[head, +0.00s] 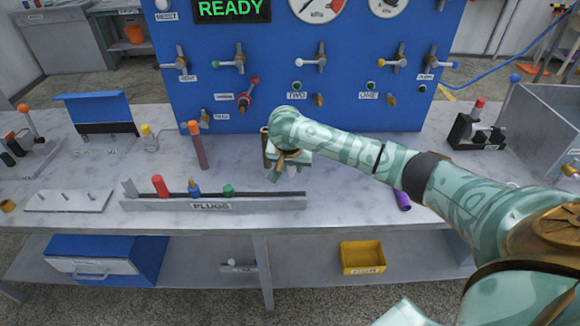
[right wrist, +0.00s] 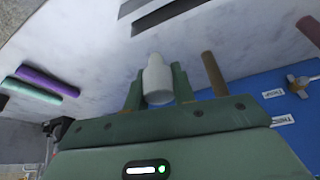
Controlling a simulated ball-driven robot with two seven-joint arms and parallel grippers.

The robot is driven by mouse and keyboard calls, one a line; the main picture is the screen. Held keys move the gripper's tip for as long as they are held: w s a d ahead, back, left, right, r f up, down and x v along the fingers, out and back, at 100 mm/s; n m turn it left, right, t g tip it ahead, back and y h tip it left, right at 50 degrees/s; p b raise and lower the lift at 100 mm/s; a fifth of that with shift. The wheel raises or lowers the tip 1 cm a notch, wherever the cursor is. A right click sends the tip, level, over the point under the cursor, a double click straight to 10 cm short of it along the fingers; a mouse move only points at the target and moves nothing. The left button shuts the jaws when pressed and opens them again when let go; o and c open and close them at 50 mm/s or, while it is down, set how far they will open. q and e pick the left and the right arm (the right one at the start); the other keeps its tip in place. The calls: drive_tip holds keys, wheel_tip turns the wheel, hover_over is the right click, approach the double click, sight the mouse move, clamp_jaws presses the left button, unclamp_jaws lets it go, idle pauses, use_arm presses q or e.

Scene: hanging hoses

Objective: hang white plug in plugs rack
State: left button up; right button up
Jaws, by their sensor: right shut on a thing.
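The white plug (right wrist: 157,80) is held between the two green fingers of my right gripper (right wrist: 158,92) in the right wrist view. The plugs rack (head: 270,203) is a long grey rail labelled PLUGS at the table's front. It holds a grey piece at its left end, then red (head: 160,186), blue (head: 194,188) and green (head: 228,190) plugs. My left gripper is not in view.
A reddish-brown upright hose (head: 198,150) stands behind the rack. A brown hose (right wrist: 213,72) is close beside my right gripper. The blue panel (head: 230,100) with valves rises behind. A grey tray (head: 68,201) lies left.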

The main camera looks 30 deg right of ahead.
sight(291, 177)
drive_tip(key=shift+s+a+r+p, duration=0.1)
drive_tip(key=shift+a+r+p, duration=0.1)
drive_tip(key=shift+p, duration=0.1)
drive_tip(key=shift+r+p, duration=0.1)
drive_tip(key=shift+p, duration=0.65)
use_arm(q)
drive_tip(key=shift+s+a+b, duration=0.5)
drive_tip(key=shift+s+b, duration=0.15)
drive_tip(key=shift+b, duration=0.35)
use_arm(e)
drive_tip(key=shift+d+f, duration=0.1)
drive_tip(key=shift+f, duration=3.05)
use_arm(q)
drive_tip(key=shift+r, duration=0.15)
use_arm(e)
drive_tip(key=shift+r+p, duration=0.1)
drive_tip(key=shift+p, duration=0.45)
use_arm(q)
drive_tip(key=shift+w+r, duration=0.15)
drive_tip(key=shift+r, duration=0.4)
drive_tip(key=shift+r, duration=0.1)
